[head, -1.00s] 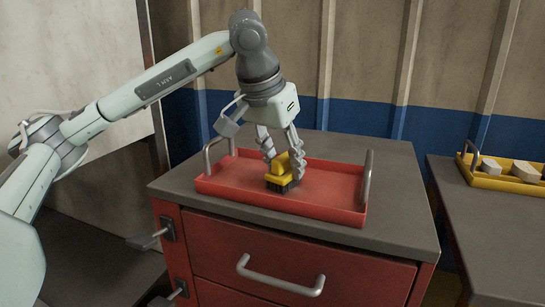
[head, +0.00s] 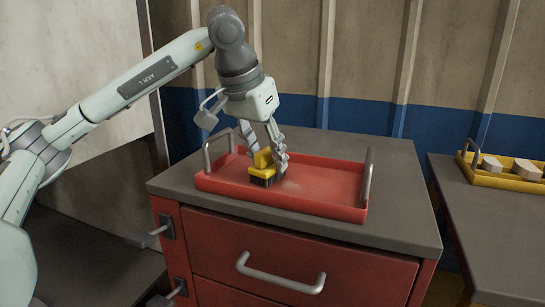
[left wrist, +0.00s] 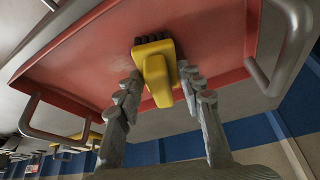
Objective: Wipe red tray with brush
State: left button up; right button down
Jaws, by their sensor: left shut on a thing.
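The red tray (head: 325,187) lies on the grey top of a red drawer cabinet, with a metal handle at each end. It also fills the upper part of the left wrist view (left wrist: 85,62). My left gripper (head: 268,164) points down over the tray's left half and is shut on the yellow brush (head: 262,166). The brush's dark bristles face down at the tray floor and seem to touch it. In the left wrist view the brush (left wrist: 156,75) sits between the two fingers (left wrist: 160,92). My right gripper is not in view.
The grey cabinet top (head: 400,170) is clear around the tray. A second table (head: 500,220) at the right bears a yellow tray (head: 505,181) with pale blocks in it. A ribbed wall (head: 365,60) stands close behind the cabinet.

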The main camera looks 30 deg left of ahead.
aim_at(294, 176)
pick_arm(q)
jog(key=shift+w, duration=0.45)
jog(key=shift+w+d+p, duration=0.2)
jog(key=shift+d+p, duration=0.1)
jog(key=shift+d, duration=0.65)
jog(key=shift+w+d+p, duration=0.2)
jog(key=shift+d+p, duration=0.05)
jog(key=shift+d, duration=0.7)
jog(key=shift+s+a, duration=0.15)
jog(key=shift+a, duration=0.7)
jog(key=shift+s+a+b, duration=0.25)
jog(key=shift+a+b, duration=0.2)
jog(key=shift+a, duration=0.7)
notch_tip(294, 176, up, 6)
jog(key=p, duration=0.5)
